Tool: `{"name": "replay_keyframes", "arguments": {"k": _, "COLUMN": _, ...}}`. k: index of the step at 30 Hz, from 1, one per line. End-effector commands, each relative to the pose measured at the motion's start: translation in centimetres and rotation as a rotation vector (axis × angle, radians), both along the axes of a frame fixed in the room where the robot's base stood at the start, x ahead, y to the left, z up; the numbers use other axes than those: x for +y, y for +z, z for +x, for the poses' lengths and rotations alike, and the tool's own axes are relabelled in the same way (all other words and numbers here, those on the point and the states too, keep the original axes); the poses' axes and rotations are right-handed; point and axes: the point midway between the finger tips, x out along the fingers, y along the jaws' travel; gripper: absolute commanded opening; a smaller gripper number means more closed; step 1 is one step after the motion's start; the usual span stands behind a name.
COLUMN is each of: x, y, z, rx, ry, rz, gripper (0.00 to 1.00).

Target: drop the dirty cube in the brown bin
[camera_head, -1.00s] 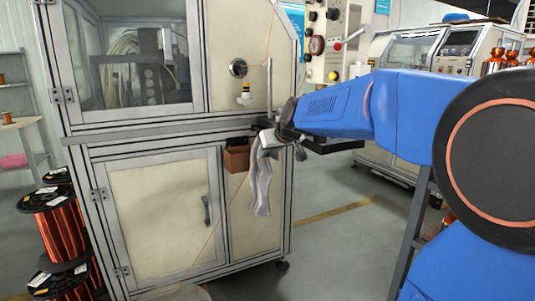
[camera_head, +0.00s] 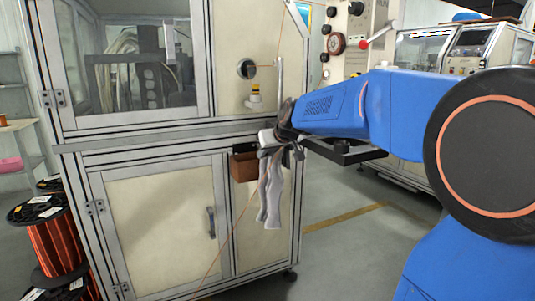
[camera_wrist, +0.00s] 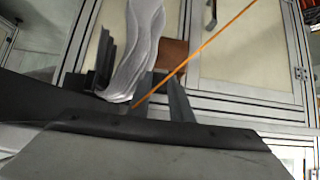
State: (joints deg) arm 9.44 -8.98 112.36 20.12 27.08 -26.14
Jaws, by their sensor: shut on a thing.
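My gripper (camera_head: 277,143) is shut on a grey-white cloth (camera_head: 270,198), which hangs down in folds below it. The cloth also fills the upper middle of the wrist view (camera_wrist: 142,45). A small open brown bin (camera_head: 244,167) is fixed to the cabinet front, just left of the cloth in the head view. The cloth hangs beside the bin's right edge; I cannot tell how far in front. The bin shows as a brown patch in the wrist view (camera_wrist: 171,54). No separate cube can be made out in either view.
A large cabinet (camera_head: 160,220) with framed doors stands ahead. A thin orange wire (camera_wrist: 205,45) runs diagonally across the wrist view. Copper wire reels (camera_head: 45,235) stand at the left. Another machine (camera_head: 410,60) is at the back right. Grey floor (camera_head: 345,250) lies open right of the cabinet.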

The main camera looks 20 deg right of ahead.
Motion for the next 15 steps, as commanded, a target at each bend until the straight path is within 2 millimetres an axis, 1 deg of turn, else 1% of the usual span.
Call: {"name": "replay_keyframes", "arguments": {"k": 15, "x": 0.2, "y": -0.5, "z": 5.0, "rx": 0.0, "ry": 0.001, "rz": 0.001, "gripper": 0.08}}
